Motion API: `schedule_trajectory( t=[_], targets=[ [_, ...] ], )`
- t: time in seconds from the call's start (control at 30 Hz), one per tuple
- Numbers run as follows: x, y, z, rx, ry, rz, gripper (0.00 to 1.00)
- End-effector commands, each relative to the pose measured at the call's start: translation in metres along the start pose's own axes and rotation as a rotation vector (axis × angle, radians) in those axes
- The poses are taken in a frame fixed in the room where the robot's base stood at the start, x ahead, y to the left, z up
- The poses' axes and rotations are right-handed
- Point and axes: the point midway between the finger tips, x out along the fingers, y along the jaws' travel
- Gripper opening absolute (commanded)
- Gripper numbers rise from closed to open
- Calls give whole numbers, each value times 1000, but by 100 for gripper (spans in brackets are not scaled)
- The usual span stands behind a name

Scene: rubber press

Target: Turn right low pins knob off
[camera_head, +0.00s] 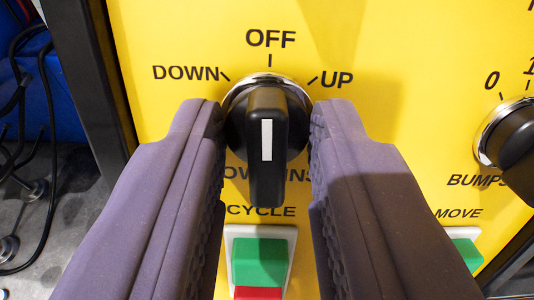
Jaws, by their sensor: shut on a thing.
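The low pins knob (266,180) is a black rotary switch with a silver ring on a yellow panel (400,50). Its white mark is upright and points at OFF. DOWN is printed to the upper left and UP to the upper right. My gripper (268,140) has its two purple-grey fingers on either side of the knob and is shut on it. The fingers and the knob's handle hide part of the label below, where only some letters of "LOW PINS" show.
A second black knob (508,140) marked 0 and 1 sits at the right edge, above the partly hidden label "BUMPS". Below the held knob is a green and red CYCLE button (258,262). Another green button (467,252) is at lower right. Black cables hang at the left.

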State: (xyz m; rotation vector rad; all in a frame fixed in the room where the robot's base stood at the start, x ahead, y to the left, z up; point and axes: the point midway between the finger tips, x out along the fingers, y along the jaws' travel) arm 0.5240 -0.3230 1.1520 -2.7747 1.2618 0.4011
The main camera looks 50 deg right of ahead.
Motion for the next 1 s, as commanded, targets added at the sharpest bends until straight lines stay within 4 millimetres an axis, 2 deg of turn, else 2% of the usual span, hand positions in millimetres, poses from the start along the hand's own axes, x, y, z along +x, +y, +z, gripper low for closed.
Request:
schedule_trajectory(
  t=[0.6, 0.63, 0.67, 1.0],
  targets=[
    [0, 0, 1, 49, -4, 4, 0],
    [0, 0, 1, 49, -4, 4, 32],
    [0, 0, 2, 49, -4, 4, 37],
    [-5, 0, 0, 49, -2, 3, 37]
  ],
)
